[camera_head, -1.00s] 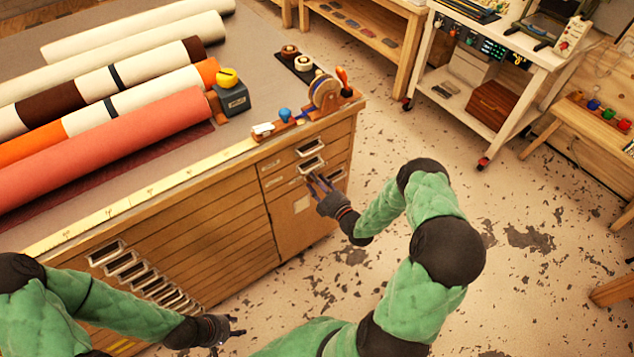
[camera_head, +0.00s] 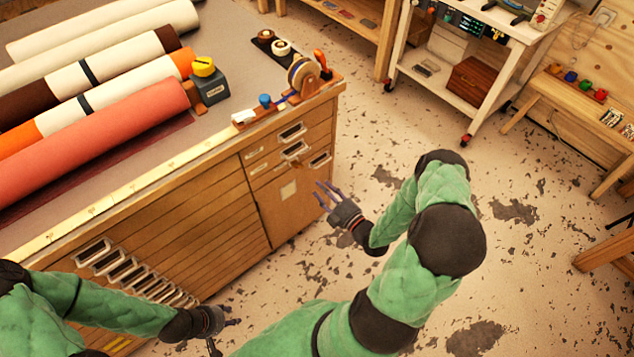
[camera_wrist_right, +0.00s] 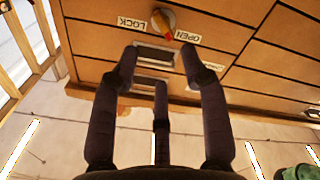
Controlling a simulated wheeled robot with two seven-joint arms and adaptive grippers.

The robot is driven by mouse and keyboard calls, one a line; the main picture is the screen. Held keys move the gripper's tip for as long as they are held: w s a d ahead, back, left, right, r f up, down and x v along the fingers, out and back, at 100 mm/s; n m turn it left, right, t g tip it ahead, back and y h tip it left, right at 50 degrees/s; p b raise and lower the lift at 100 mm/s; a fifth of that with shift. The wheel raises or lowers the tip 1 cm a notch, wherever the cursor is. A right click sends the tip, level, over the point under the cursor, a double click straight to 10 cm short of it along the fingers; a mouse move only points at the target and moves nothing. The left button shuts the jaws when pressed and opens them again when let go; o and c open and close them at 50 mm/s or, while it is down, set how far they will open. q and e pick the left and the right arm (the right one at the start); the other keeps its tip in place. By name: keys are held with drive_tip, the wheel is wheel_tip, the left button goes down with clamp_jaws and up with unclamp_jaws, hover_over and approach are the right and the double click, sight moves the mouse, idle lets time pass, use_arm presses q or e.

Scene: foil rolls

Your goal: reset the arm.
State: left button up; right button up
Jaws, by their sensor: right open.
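My right gripper (camera_head: 324,192) is open and empty, its dark fingers spread. In the head view it is in front of the wooden cabinet's right end, over the floor and apart from the drawer handles (camera_head: 295,149). In the right wrist view the open fingers (camera_wrist_right: 160,65) point at the drawer fronts, with nothing between them. A knob with an orange pointer (camera_wrist_right: 163,22) sits there between LOCK and OPEN labels. My left gripper (camera_head: 228,336) is low in the head view, in front of the cabinet. Its fingers look apart and empty.
Fabric or foil rolls (camera_head: 90,145) lie on the cabinet top (camera_head: 225,125), beside a yellow-topped block (camera_head: 208,80) and a tape dispenser (camera_head: 303,75). A white cart (camera_head: 480,105) and a wooden bench (camera_head: 560,95) stand behind. The floor (camera_head: 545,270) at the right is mostly clear.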

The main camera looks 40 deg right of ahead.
drive_tip(key=shift+s, duration=0.3)
idle(0.4)
drive_tip(key=w+a+f+m+g+y+p, duration=0.2)
drive_tip(key=a+f+m+g, duration=0.6)
drive_tip(key=a, duration=0.4)
drive_tip(key=s+a+m+g+p, duration=0.1)
drive_tip(key=s+a+m+g, duration=0.3)
drive_tip(key=s+a+g, duration=0.5)
drive_tip(key=s+a, duration=0.3)
drive_tip(key=s, duration=0.3)
drive_tip(key=shift+a+f+g+p, duration=0.15)
drive_tip(key=shift+g+p, duration=0.15)
drive_tip(key=shift+p, duration=0.1)
